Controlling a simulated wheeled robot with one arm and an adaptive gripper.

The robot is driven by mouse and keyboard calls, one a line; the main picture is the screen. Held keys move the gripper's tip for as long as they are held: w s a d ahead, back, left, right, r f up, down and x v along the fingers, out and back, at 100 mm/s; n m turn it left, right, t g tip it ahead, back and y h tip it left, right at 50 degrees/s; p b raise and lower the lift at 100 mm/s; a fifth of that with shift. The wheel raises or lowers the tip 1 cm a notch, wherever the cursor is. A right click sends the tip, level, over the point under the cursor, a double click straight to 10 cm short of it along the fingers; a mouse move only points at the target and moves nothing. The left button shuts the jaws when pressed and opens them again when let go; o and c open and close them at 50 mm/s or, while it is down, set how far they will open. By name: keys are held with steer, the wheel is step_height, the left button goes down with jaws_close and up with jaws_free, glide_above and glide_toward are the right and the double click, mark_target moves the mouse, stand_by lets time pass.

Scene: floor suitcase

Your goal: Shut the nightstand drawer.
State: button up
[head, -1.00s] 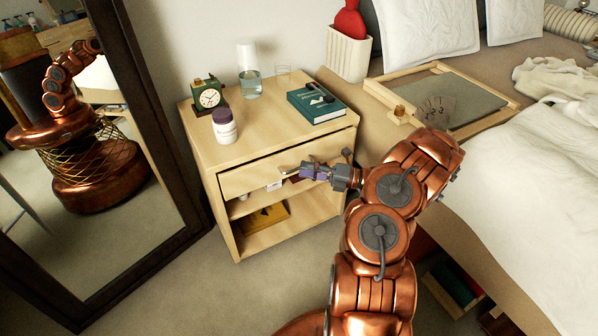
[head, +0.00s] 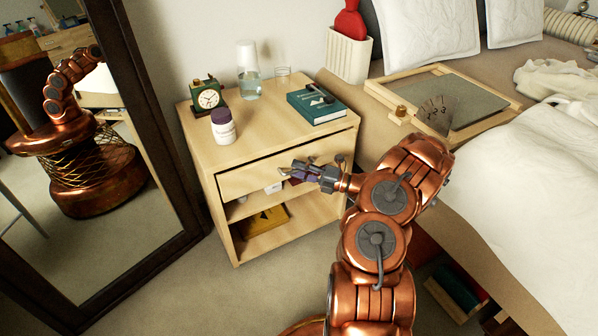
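The light wood nightstand (head: 205,145) stands between the mirror and the bed. Its drawer front (head: 240,180) is below the top, with a thin dark gap along its upper edge, so the drawer looks slightly out. How far out is hard to judge. My gripper (head: 289,170) is in front of the right half of the drawer front, fingers pointing left, and hides part of it. Whether it touches the front cannot be seen. The fingers are too small to tell whether they are apart, and I see nothing clearly held.
A clock (head: 208,97), pill bottle (head: 223,127), carafe (head: 249,84) and green book (head: 316,106) stand on top. A yellow book (head: 262,220) lies on the low shelf. The mirror (head: 150,160) is left, the bed (head: 520,190) right.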

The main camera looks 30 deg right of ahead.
steer(key=shift+w+a, duration=0.1)
steer(key=shift+c, duration=0.3)
jaws_close()
stand_by(0.4)
